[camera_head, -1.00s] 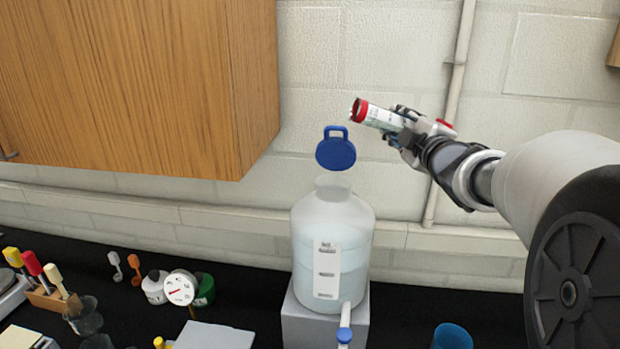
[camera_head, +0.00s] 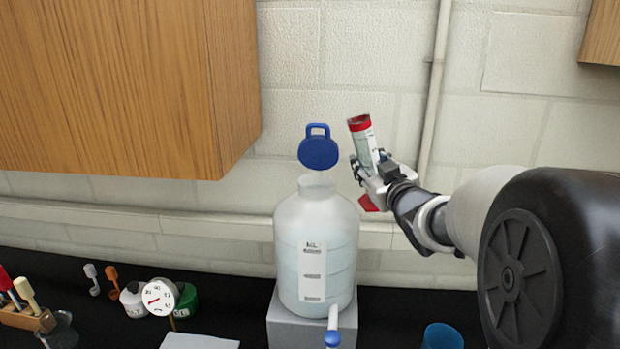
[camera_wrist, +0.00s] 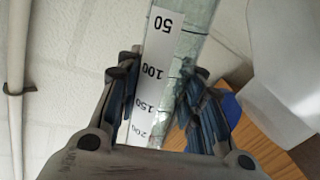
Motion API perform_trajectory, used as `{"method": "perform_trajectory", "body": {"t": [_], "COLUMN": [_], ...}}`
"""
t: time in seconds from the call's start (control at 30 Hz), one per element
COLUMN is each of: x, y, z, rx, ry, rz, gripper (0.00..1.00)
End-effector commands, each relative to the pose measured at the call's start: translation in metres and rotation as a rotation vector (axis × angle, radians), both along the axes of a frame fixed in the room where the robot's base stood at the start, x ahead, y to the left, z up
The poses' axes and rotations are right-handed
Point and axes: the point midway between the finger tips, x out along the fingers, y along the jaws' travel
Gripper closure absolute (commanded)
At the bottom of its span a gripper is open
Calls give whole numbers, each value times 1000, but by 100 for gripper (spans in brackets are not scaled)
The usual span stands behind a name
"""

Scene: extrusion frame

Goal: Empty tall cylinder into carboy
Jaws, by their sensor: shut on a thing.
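The tall cylinder (camera_head: 363,143) is a clear graduated tube with a red band at its upper rim. My gripper (camera_head: 377,170) is shut around its lower part and holds it in the air, right of the carboy's neck. It stands nearly upright, its top leaning slightly left. In the wrist view the cylinder (camera_wrist: 172,45) shows number marks between the fingers (camera_wrist: 160,95). The carboy (camera_head: 290,225) is a translucent jug with pale liquid and a white label. Its neck appears open, with the blue cap (camera_head: 318,150) raised above it. Whether liquid is in the cylinder is unclear.
The carboy stands on a grey block (camera_head: 285,327) with a blue-tipped spigot (camera_head: 332,335) in front. A wooden cabinet (camera_head: 120,85) hangs at left. A dial gauge (camera_head: 159,297), small jars and scoops sit on the black bench. A blue cup (camera_head: 445,336) is at lower right.

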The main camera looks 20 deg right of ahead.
Motion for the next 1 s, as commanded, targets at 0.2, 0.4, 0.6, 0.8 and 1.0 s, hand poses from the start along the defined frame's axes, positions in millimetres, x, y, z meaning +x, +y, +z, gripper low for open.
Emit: {"method": "perform_trajectory", "body": {"t": [0.2, 0.4, 0.6, 0.8, 1.0], "x": [0, 1, 1, 1, 1], "y": [1, 2, 3, 3, 3], "z": [30, 38, 40, 40, 40], "rx": [104, 223, 305, 319, 317], "ry": [-8, -15, -24, -25, -25], "rz": [1, 1, 2, 2, 2], "gripper": [92, 92, 92, 92, 92]}}
